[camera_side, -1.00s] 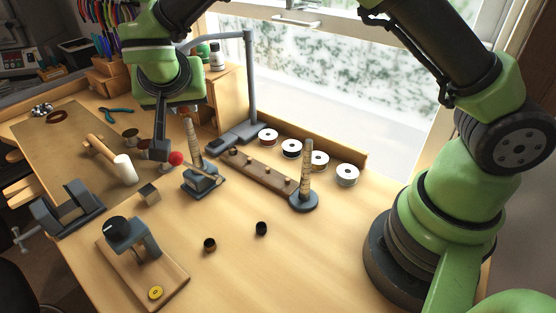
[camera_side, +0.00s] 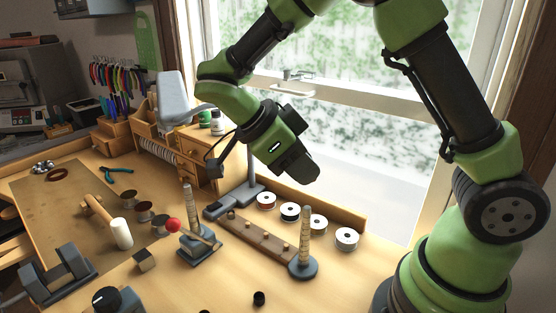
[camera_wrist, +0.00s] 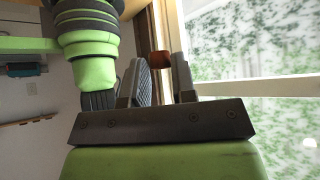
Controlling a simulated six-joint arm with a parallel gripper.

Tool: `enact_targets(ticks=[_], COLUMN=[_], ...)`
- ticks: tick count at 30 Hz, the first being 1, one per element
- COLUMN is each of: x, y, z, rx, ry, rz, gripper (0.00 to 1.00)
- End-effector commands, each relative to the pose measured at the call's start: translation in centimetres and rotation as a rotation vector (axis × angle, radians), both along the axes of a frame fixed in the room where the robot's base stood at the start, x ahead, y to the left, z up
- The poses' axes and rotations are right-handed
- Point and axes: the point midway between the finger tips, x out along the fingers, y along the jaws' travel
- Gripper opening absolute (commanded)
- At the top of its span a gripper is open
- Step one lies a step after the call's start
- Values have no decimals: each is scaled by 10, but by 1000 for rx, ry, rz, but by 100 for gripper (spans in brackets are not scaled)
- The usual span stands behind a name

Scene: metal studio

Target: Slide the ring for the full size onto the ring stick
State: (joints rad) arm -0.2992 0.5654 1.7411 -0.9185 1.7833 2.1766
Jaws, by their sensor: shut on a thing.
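Two tapered upright sticks stand on the bench in the side view: one with a round dark base (camera_side: 306,236), one on a block base (camera_side: 188,203) at left. My gripper (camera_side: 303,170) is raised in front of the window, above and apart from both. In the wrist view my gripper (camera_wrist: 160,85) is shut on a small copper-brown piece (camera_wrist: 160,64), held near the fingertips. It looks like a ring seen edge-on; its opening and size mark are not visible. In the side view I cannot make out the held piece.
A wooden peg rail (camera_side: 252,236) lies between the sticks. White-topped spools (camera_side: 318,222) line the back ledge. A small black cylinder (camera_side: 259,298) stands at front. A lamp-like grey head (camera_side: 174,98) rises at the back.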

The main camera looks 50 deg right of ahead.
Motion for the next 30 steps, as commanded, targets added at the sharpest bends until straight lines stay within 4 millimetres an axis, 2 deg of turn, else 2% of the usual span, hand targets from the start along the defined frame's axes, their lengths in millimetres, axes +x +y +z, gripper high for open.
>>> enact_targets(ticks=[9,15,30], x=[0,0,1], y=[0,0,0], z=[-28,-40,-43], rx=[-1,0,1], ry=[4,2,0], rz=[6,6,7], gripper=[7,7,7])
